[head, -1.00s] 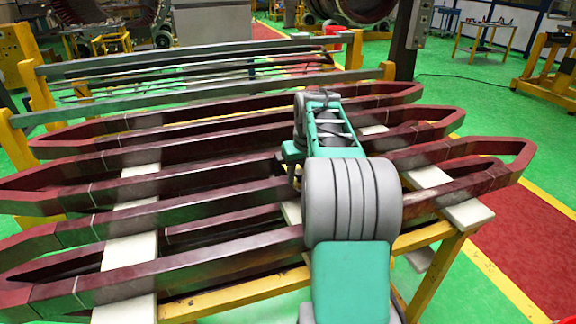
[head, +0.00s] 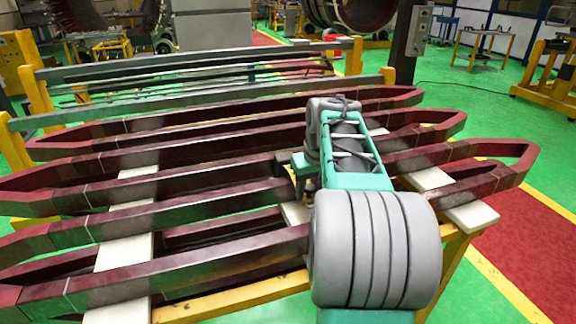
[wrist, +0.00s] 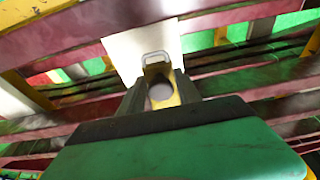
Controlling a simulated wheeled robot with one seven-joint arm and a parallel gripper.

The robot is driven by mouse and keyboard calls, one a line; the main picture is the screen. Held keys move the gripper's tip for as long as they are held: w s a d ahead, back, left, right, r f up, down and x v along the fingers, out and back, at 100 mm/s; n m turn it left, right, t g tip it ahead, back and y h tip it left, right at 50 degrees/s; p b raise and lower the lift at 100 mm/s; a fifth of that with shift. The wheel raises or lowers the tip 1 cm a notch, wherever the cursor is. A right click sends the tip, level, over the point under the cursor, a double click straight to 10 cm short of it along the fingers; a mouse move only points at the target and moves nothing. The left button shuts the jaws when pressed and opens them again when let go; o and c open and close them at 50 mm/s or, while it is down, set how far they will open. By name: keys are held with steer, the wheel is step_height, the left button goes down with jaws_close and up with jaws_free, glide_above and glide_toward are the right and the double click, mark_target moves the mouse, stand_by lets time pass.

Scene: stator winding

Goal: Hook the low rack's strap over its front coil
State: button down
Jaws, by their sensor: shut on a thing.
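The coils are long dark-red bars with pointed ends, lying side by side across the low yellow rack (head: 235,300). The front coil (head: 190,262) is nearest me, and my arm covers part of it. In the wrist view my gripper (wrist: 161,88) has its two dark fingers on either side of a small yellow piece (wrist: 157,69), which looks like the strap's end. A grey loop (wrist: 156,54) shows at its far end, in front of a white pad. In the head view my gripper is mostly hidden behind my arm, among the coils. The rest of the strap cannot be made out.
White pads (head: 126,254) lie crosswise under the coils on the left, and another pad (head: 471,216) is at the right. A second rack with grey rails (head: 200,87) stands behind. A dark post (head: 408,45) rises at the back right. Green floor is open at the right.

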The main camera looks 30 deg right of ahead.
steer(key=shift+s+a+b, duration=0.25)
steer(key=shift+s+b, duration=0.1)
steer(key=shift+s, duration=0.65)
steer(key=shift+s+a+b, duration=0.25)
steer(key=shift+s+b, duration=0.05)
steer(key=shift+s, duration=0.7)
steer(key=shift+s+a+b, duration=0.2)
steer(key=shift+s+a, duration=0.05)
steer(key=shift+s, duration=0.75)
steer(key=shift+s+a+b, duration=0.15)
steer(key=shift+s+a, duration=0.15)
steer(key=shift+s, duration=0.75)
steer(key=shift+s+a+b, duration=0.2)
steer(key=shift+s+a, duration=0.05)
steer(key=shift+s, duration=0.75)
steer(key=c, duration=1.3)
jaws_free()
steer(key=shift+s, duration=0.25)
steer(key=o, duration=1.3)
steer(key=shift+w, duration=0.1)
step_height(320, 180, up, 7)
steer(key=p, duration=0.6)
